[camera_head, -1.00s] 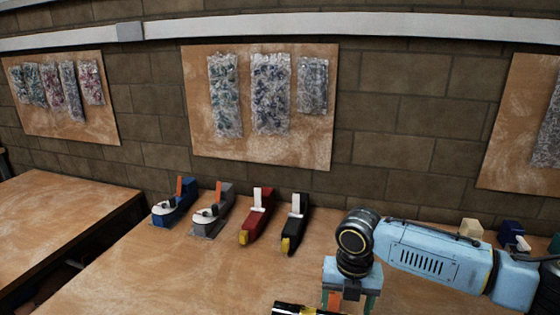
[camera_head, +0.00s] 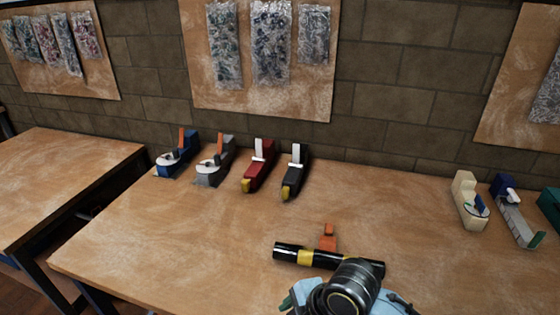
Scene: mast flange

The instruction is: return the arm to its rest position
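My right arm (camera_head: 345,292) comes in at the bottom edge, with its light blue link and round black joint showing. A small green piece at its left may be part of my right gripper, but the fingertips are not clear, so I cannot tell if they are open or shut. A black tube with a yellow band (camera_head: 306,257) lies on the table just beyond the arm, its right part partly covered by the joint. A small orange piece (camera_head: 328,238) stands at the tube's far side. My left gripper is not in view.
A cream dispenser (camera_head: 469,200) and a blue-grey one (camera_head: 514,212) stand at the right. The table's left and middle are clear. Another table (camera_head: 60,180) is at the left.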

